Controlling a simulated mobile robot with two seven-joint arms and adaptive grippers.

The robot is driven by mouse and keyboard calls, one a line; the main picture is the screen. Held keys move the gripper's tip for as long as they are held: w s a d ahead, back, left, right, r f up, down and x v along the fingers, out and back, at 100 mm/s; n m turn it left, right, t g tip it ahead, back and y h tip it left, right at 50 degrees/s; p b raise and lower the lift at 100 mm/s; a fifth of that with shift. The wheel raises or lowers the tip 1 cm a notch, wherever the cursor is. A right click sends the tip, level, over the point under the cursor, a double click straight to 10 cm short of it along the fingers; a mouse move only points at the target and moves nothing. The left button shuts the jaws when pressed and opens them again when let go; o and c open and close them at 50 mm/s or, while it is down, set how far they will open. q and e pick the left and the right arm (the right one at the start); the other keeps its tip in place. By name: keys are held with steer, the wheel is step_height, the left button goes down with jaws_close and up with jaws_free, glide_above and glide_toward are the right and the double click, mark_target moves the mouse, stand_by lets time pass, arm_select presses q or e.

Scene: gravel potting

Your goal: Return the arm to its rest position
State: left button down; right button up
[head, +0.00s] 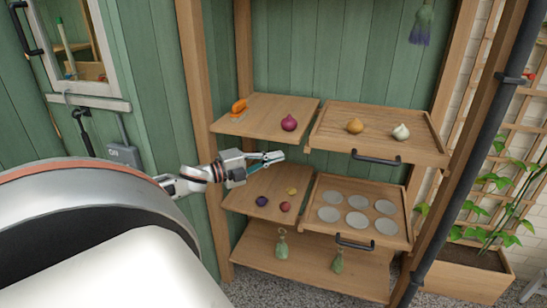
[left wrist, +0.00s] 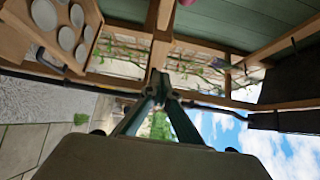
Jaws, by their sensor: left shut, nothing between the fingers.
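My left arm comes in from the left in the head view. Its gripper (head: 272,157) is in front of the shelf unit, between the upper and lower left shelves. The fingers are shut with nothing between them. In the left wrist view the gripper (left wrist: 158,80) also shows, its two fingers meeting at the tips. My right gripper is in neither view.
The upper tray (head: 335,117) holds two bulbs. The lower tray (head: 316,220) has several round discs. A green wall (head: 300,50) stands behind; a planter (head: 465,270) stands right.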

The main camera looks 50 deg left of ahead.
arm_select(q)
steer(key=shift+s, duration=0.2)
steer(key=s+d+f+n+g+y, duration=0.1)
steer(key=s+d+f+n, duration=0.25)
steer(key=f, duration=0.45)
steer(key=s+d+f+n+g+y, duration=0.1)
steer(key=s+d+f+n, duration=0.2)
steer(key=d+f, duration=0.35)
steer(key=s+d+f+n+g+y, duration=0.1)
steer(key=s+d+f+n, duration=0.25)
steer(key=f, duration=0.65)
steer(key=s+d+f+n+g, duration=0.1)
steer(key=s+d+f+n, duration=0.2)
steer(key=d, duration=0.9)
steer(key=s+d+f+n+g+h, duration=0.1)
steer(key=s+d+f, duration=0.4)
steer(key=d, duration=0.8)
steer(key=shift+f+n+g, duration=0.6)
steer(key=shift+n+g, duration=0.2)
steer(key=shift+n, duration=0.4)
